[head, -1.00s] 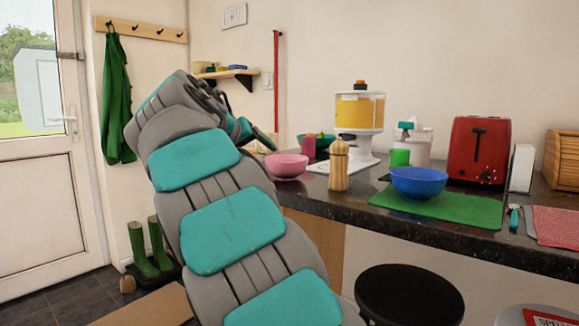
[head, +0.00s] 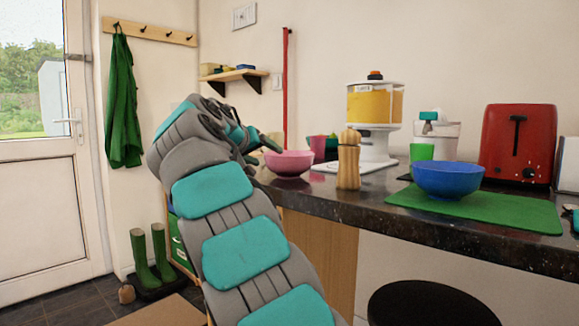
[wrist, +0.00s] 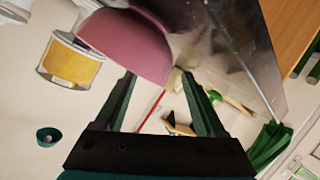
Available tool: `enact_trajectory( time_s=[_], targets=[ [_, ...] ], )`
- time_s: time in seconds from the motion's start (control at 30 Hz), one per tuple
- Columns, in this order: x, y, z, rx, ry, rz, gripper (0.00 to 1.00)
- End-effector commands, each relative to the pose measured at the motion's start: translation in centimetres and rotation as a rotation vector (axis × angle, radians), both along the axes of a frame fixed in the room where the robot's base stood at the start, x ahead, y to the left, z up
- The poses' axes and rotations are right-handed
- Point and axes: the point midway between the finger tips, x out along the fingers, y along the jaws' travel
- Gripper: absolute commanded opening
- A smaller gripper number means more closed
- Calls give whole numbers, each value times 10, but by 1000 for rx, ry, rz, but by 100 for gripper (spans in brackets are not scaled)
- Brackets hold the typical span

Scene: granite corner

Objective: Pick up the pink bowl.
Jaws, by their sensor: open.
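The pink bowl (head: 289,163) stands upright near the left end of the dark granite counter (head: 420,222). My gripper (head: 268,143) is at the bowl's upper left in the head view, where my own arm partly hides its fingers. In the wrist view the pink bowl (wrist: 125,42) fills the upper middle, just beyond the fingertips. My gripper (wrist: 157,76) is open there with its two dark green fingers apart, and the left fingertip overlaps the bowl's outline. I cannot tell whether it touches the bowl. Nothing is held.
A wooden pepper mill (head: 348,165) stands close right of the bowl. A pink cup (head: 317,146) and a juice dispenser (head: 374,140) stand behind. A blue bowl (head: 447,178) sits on a green mat (head: 500,212) farther right. A black stool (head: 430,305) stands before the counter.

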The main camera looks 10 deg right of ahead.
Motion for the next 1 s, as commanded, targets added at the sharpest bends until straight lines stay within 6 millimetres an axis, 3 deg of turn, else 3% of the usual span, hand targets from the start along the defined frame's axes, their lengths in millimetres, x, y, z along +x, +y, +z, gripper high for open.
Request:
enact_trajectory(
  time_s=[0.3, 0.57, 1.0],
  targets=[
    [32, -23, -17, 1, 2, 2, 72],
    [36, -26, -18, 0, 1, 1, 72],
    [35, -26, -18, 0, 1, 1, 24]
  ],
)
